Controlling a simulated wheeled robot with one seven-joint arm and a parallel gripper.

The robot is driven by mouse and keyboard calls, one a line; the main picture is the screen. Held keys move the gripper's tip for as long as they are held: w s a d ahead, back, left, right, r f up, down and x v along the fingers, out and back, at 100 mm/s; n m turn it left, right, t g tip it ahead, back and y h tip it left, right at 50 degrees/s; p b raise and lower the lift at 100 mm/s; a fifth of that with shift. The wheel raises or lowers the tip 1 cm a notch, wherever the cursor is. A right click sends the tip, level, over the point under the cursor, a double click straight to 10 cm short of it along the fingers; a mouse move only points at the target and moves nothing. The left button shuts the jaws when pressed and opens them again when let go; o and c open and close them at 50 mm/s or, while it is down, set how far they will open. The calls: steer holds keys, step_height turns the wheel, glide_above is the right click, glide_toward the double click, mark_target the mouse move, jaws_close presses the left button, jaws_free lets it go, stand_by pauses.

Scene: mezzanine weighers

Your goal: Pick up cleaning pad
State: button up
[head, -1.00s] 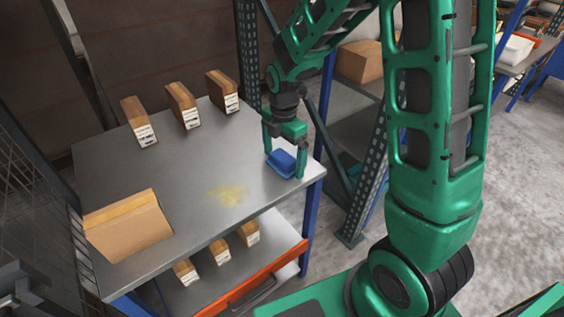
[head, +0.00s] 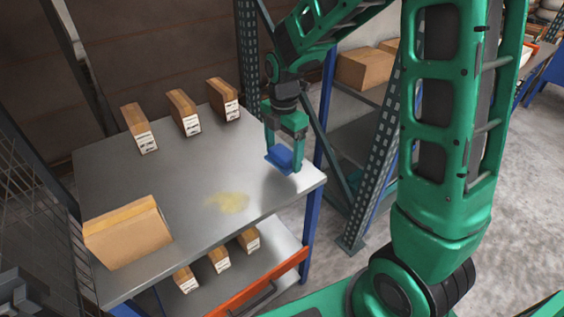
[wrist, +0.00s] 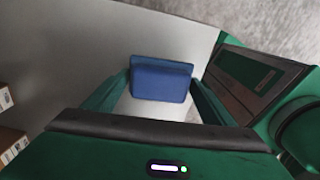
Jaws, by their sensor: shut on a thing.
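The blue cleaning pad (head: 281,158) is between the fingers of my gripper (head: 284,160), near the right corner of the metal table (head: 160,185). My gripper is shut on the pad and points down. The pad appears held a little above the tabletop, with a soft dark shadow below it. In the wrist view the pad (wrist: 161,79) sits between the two green fingers (wrist: 158,88), with bare table around it. A yellowish stain (head: 228,202) lies on the table to the left of the pad.
Several upright cardboard boxes (head: 185,112) stand along the table's back. A larger carton (head: 128,237) sits at the front left. More boxes (head: 218,258) are on the shelf below. A rack post (head: 372,150) stands to the right. The table's middle is clear.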

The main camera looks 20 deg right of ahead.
steer(key=s+a+r, duration=0.5)
steer(key=a+r, duration=0.1)
steer(key=a, duration=0.4)
steer(key=shift+s+r, duration=0.25)
steer(key=shift+s, duration=0.15)
steer(key=shift+o, duration=0.8)
